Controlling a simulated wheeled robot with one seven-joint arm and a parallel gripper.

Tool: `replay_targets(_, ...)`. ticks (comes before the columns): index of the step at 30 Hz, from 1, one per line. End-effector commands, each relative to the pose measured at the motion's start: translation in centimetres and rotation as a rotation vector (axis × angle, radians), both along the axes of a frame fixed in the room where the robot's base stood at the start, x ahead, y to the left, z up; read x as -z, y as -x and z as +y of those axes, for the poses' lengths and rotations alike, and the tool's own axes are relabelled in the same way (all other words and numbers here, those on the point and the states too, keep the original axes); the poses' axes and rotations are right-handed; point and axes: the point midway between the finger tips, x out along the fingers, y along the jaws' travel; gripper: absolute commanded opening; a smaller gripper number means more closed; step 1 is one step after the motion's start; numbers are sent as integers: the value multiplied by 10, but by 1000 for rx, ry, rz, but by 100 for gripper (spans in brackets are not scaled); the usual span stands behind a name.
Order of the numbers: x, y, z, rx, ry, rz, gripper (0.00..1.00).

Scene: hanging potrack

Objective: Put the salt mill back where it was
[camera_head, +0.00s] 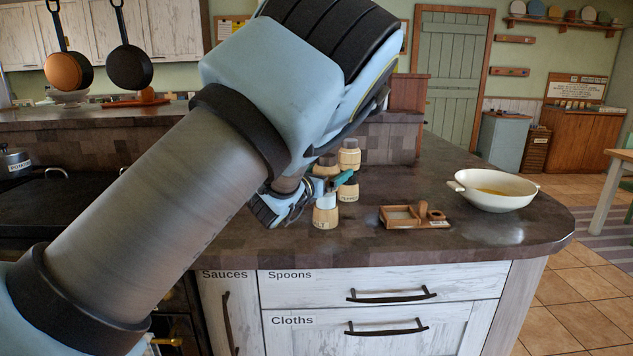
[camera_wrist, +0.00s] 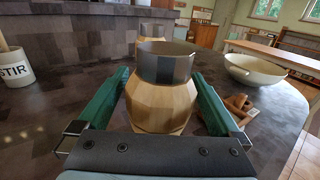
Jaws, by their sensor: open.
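A wooden mill with a dark grey band near the top (camera_wrist: 163,105) stands upright on the counter; in the head view its pale lower body (camera_head: 325,217) shows a small label too small to read surely. I take it for the salt mill. My gripper (camera_head: 331,184) is around its upper part, with one green finger on each side in the wrist view (camera_wrist: 163,82). The fingers are open. A second, similar mill (camera_head: 349,158) stands close behind it. My gripper hides part of both mills in the head view.
A small wooden tray (camera_head: 398,224) lies right of the mills on the counter. A crock marked STIR (camera_wrist: 14,66) is at left in the wrist view.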

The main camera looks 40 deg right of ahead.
Motion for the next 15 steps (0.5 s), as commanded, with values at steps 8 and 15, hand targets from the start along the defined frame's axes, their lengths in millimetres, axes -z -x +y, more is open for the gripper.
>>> replay_targets(8, 5, 19, 57, 0, 1, 3, 100)
replay_targets(15, 3, 29, 92, 1, 0, 1, 100)
